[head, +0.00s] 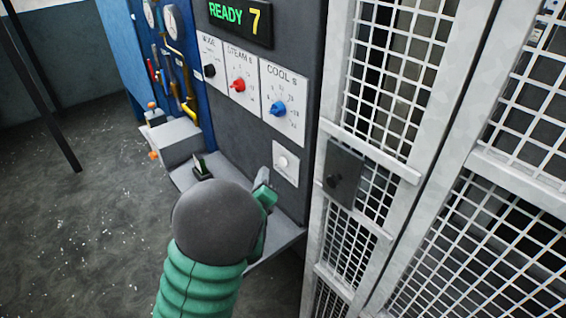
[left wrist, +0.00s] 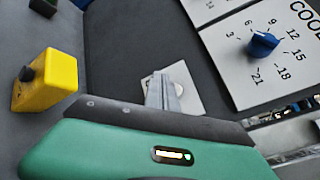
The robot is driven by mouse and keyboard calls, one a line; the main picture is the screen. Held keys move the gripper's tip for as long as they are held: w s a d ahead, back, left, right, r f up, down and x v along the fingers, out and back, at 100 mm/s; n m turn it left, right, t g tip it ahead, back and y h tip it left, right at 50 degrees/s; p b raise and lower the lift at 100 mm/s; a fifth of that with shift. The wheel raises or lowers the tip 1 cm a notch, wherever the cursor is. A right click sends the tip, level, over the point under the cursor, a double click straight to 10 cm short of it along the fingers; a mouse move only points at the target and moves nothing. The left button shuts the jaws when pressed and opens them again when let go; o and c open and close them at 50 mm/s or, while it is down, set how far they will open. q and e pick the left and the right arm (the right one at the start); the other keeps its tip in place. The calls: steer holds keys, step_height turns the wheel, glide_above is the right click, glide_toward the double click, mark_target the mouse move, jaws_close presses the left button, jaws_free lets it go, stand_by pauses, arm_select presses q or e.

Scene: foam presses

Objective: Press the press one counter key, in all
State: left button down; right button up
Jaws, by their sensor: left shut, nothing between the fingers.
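A pale square plate with a round white button (head: 285,162) is on the dark panel, below the blue dial; no lettering on it is readable. My left gripper (head: 264,178) is shut and empty, just left of and below that button. In the left wrist view, the fingers (left wrist: 164,86) lie across the plate (left wrist: 187,90) and hide part of it and of the button. I cannot tell whether the fingertips touch it. The display (head: 235,18) above reads READY 7. My right gripper is not in view.
A red dial (head: 238,86) and a blue dial (head: 278,108) sit above the button. A grey ledge (head: 275,245) runs below. A white mesh guard (head: 390,90) stands close on the right. A yellow box (left wrist: 45,80) with a dark knob shows in the left wrist view.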

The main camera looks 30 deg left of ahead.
mark_target(283, 162)
arm_select(q)
steer(key=w, duration=0.1)
steer(key=w+d, duration=0.1)
steer(key=w, duration=0.1)
steer(key=shift+w+d, duration=0.1)
steer(key=shift+d, duration=0.05)
stand_by(0.4)
steer(key=shift+w, duration=0.1)
stand_by(1.5)
steer(key=shift+w+d+r+p, duration=0.1)
steer(key=shift+w+d+p, duration=0.1)
steer(key=shift+p, duration=0.15)
